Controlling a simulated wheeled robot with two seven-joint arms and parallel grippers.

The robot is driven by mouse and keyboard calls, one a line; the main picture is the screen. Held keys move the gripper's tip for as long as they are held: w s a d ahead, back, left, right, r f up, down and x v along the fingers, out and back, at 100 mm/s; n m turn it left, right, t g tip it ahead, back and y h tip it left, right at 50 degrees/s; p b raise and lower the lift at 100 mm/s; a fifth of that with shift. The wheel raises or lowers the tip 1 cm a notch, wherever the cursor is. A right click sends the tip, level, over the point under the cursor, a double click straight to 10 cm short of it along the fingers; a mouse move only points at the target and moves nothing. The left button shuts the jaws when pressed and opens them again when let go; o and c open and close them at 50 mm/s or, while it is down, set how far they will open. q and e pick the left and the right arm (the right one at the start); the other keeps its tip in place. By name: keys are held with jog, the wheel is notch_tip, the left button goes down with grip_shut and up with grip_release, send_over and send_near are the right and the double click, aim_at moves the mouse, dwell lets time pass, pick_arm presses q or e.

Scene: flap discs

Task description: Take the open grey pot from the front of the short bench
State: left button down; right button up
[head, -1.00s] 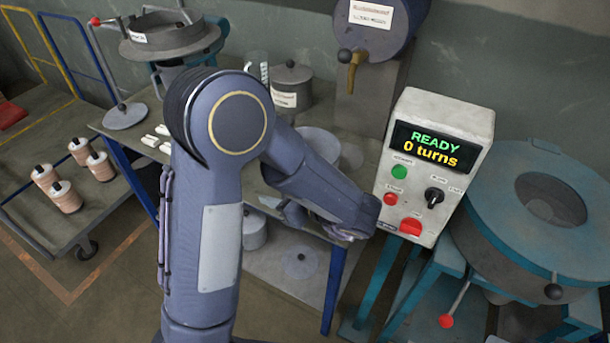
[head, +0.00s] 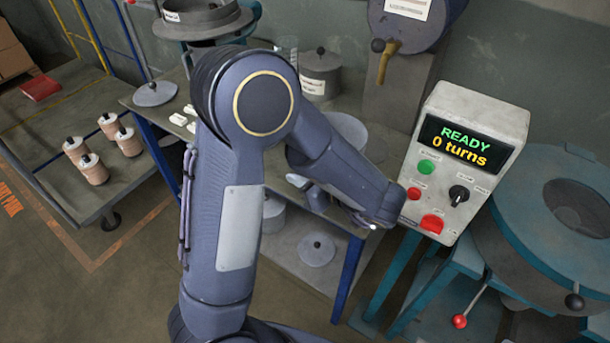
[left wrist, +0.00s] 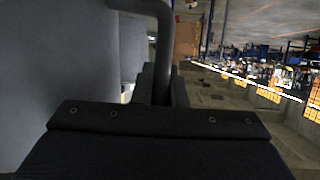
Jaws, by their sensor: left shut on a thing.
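The open grey pot (head: 348,130) shows only in part in the head view, as a round grey rim at the front of the short bench (head: 165,115), behind my left forearm. In the left wrist view a smooth grey wall, which looks like the pot's side (left wrist: 60,70), fills the left. A dark bent bar handle (left wrist: 163,40) runs down between the fingers of my left gripper (left wrist: 161,85), which is shut on it. In the head view that gripper is mostly hidden behind the forearm. Whether the pot touches the bench cannot be told. My right gripper is not in view.
A lidded pot (head: 320,75) and a loose lid (head: 155,93) are on the bench; another pot (head: 273,213) and lid (head: 317,248) are on the lower shelf. A control box (head: 465,160) reading "READY 0 turns" stands close right of my forearm. A cart (head: 60,180) is at left.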

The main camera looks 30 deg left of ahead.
pick_arm(q)
jog(key=s+d+r+p, duration=0.1)
jog(key=s+d+r, duration=0.6)
jog(key=s+r, duration=0.4)
jog(key=shift+s+d+r, duration=0.35)
jog(key=shift+s+r, duration=0.05)
jog(key=shift+r, duration=0.1)
jog(key=c, duration=2.1)
grip_release()
grip_shut()
